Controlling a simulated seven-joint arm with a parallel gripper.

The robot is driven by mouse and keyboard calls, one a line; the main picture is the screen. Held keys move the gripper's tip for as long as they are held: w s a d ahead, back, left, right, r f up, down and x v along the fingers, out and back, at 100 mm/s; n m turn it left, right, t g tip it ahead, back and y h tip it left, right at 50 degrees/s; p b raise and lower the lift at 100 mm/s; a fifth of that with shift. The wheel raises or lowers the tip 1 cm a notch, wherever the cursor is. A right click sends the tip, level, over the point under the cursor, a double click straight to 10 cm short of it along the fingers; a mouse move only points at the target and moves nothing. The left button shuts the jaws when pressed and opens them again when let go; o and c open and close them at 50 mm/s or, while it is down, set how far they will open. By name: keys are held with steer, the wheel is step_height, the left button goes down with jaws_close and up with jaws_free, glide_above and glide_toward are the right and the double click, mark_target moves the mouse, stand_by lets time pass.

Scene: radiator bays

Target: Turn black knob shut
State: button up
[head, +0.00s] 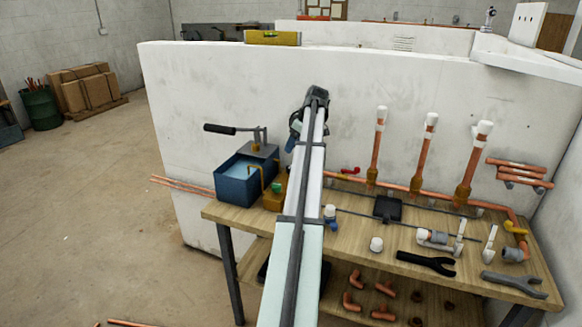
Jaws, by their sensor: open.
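I cannot pick out a black knob for certain; my arm hides part of the bench and wall behind it. A red lever (350,170) sits at the left of the copper pipe run (400,187), just right of my arm. A yellow lever (515,229) is at the run's right end. A green knob (277,188) sits on a brass-coloured body left of my arm. Part of my gripper (296,126) shows at the far end of my arm, in front of the white wall and above the bench. Its jaws are open, but the fingertips are mostly hidden.
The wooden bench (345,243) carries a blue tank (237,185) with a black-handled pump, a black square plate (388,208), white fittings and wrenches (425,262). Three upright pipes with white caps (431,120) rise at the back. The floor at left (100,220) is mostly clear.

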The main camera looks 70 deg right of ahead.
steer(key=shift+m+h, duration=0.4)
steer(key=shift+h, duration=0.1)
steer(key=w+d+f, duration=0.1)
steer(key=f, duration=0.3)
steer(key=w+d+f, duration=0.1)
steer(key=d+f, duration=0.1)
steer(key=f, duration=0.2)
steer(key=w+d+f, duration=0.1)
steer(key=d+f, duration=0.1)
steer(key=f, duration=0.3)
steer(key=shift+w+f, duration=0.1)
steer(key=shift+w, duration=0.05)
steer(key=c, duration=1)
